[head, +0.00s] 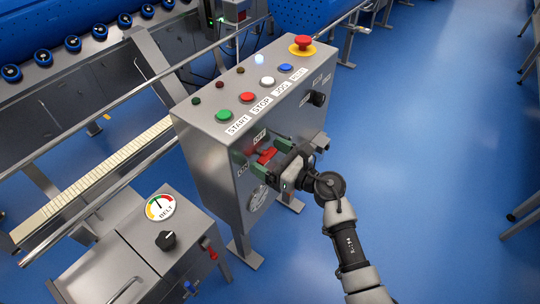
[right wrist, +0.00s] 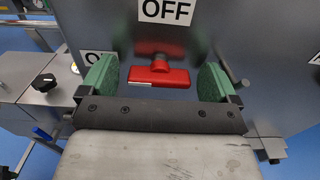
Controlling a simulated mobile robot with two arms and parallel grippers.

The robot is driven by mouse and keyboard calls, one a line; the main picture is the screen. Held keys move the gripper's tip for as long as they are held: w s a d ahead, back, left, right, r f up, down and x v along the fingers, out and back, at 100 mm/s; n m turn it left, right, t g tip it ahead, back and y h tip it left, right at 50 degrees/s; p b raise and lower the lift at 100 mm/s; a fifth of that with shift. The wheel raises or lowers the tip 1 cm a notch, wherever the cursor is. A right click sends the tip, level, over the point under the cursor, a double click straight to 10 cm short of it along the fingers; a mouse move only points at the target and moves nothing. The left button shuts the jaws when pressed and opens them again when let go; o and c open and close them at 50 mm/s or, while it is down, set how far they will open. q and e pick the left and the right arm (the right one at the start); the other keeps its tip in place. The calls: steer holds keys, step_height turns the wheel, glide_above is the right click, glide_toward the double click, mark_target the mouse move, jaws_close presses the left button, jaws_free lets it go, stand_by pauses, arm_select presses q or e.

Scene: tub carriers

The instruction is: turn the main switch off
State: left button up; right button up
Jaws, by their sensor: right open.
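The main switch is a red handle (head: 267,155) on the front of the grey control box (head: 215,165). In the right wrist view the red handle (right wrist: 157,75) lies roughly level, with a pale mark along its lower left edge. An OFF label (right wrist: 167,10) is above it, and a partly covered label (right wrist: 93,57) is to its left. My right gripper (head: 265,153) is open, its green-padded fingers on either side of the handle. In the right wrist view the gripper (right wrist: 157,82) shows gaps between both pads and the handle. My left gripper is not in view.
On the box top are a green button (head: 224,115), other buttons and a red emergency stop (head: 302,43). A black knob (head: 317,98) is on the front at right. A BELT cabinet (head: 150,245) stands at lower left.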

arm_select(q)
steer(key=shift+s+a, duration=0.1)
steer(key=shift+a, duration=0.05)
arm_select(e)
steer(key=shift+c, duration=0.3)
steer(key=c, duration=0.9)
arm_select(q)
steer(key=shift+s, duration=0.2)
